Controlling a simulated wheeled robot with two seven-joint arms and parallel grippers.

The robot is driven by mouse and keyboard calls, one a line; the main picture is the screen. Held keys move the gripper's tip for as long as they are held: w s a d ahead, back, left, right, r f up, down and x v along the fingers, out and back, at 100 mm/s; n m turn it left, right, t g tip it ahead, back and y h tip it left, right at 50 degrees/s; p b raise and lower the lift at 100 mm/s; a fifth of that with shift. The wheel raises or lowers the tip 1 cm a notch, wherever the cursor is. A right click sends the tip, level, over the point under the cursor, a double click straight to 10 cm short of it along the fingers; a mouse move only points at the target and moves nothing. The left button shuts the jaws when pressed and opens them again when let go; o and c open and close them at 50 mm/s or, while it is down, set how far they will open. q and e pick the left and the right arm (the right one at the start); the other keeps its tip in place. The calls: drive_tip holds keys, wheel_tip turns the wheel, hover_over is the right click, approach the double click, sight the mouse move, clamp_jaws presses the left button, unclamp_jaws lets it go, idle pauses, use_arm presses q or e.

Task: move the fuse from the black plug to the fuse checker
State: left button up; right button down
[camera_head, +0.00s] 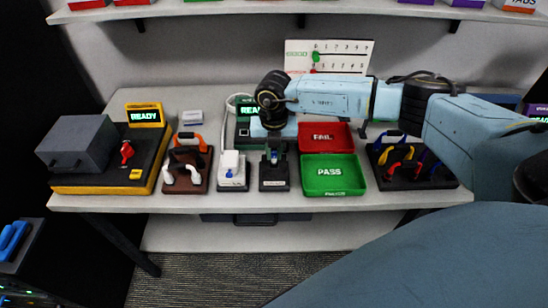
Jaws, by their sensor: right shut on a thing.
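The black plug (274,178) stands in a dark holder near the front middle of the table. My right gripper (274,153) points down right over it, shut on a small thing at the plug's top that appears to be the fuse. The fuse itself is mostly hidden by the fingers and too small to make out. A dark green device with a lit READY screen (249,111), which looks like the fuse checker, stands just behind and is partly covered by my right arm. My left gripper is not in view.
A white plug (232,178) stands close on the left, with a brown tool holder (187,181) beyond it. A yellow-black READY station (69,189) is at far left. Green PASS (334,190) and red FAIL (344,145) trays and a black cable rack (437,183) lie to the right.

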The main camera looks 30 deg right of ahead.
sight(274, 152)
wheel_tip(274, 152, up, 7)
drive_tip(key=shift+r, duration=0.1)
wheel_tip(274, 152, up, 3)
drive_tip(key=shift+p, duration=0.85)
